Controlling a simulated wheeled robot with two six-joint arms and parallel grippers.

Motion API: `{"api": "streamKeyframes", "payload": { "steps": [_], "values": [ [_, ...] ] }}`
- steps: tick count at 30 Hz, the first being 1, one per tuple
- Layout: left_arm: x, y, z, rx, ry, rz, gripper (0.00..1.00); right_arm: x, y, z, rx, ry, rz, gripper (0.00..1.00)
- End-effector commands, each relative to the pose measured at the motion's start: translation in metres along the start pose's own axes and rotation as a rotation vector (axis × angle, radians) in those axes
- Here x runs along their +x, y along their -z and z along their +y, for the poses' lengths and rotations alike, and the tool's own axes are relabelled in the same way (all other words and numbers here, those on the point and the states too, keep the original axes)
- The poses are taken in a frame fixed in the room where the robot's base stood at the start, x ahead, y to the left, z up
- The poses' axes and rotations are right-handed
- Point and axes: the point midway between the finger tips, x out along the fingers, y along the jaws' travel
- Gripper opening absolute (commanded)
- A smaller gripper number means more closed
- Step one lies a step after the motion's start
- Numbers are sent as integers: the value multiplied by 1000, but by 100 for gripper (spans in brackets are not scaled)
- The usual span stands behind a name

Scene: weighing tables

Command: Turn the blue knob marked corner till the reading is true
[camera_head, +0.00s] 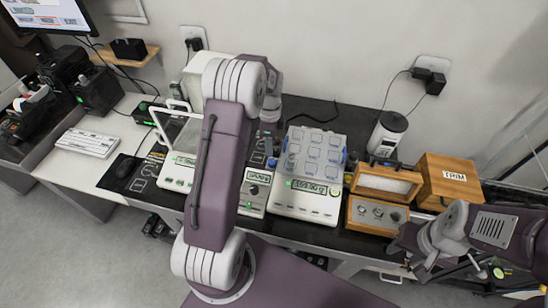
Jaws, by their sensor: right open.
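A white balance (304,205) with a lit green display (310,187) stands on the dark bench, right of my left arm. The digits are too small to read surely. A clear grid tray (314,150) covers its top. Small blue parts show at the tray's edges, one of them a blue spot (272,162) at its left; I cannot tell which is the knob marked corner. My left gripper (270,142) is near that left edge, mostly hidden by my own arm, and its jaws cannot be made out. My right gripper (418,262) is open and empty in front of the bench at right.
A wooden box of weights (377,215) and a wooden box marked TRIM (455,178) stand right of the balance. Another balance (178,172) with a glass shield is at left. A white canister (388,132) stands behind. A keyboard (88,142) lies far left.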

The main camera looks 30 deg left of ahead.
Motion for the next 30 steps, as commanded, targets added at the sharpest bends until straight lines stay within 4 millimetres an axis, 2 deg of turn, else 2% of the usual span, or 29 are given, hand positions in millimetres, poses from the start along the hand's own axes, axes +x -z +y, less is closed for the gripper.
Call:
{"api": "streamKeyframes", "payload": {
  "steps": [4,9,15,25,26,27,30],
  "values": [
    [17,1,1,1,-5,0,39,-1,0,0,0,0,0,44],
    [53,1,2,1,-6,0,39,-4,0,0,0,0,0,44],
    [84,1,1,1,-2,0,39,-7,1,0,0,0,0,44],
    [91,1,0,1,2,0,39,-7,1,0,0,0,0,44],
    [91,1,0,1,1,0,34,-7,1,0,0,0,0,44],
    [91,1,0,1,1,0,23,-7,1,0,0,0,0,44],
    [91,1,0,1,1,0,0,-7,1,0,0,0,0,44]
  ]
}}
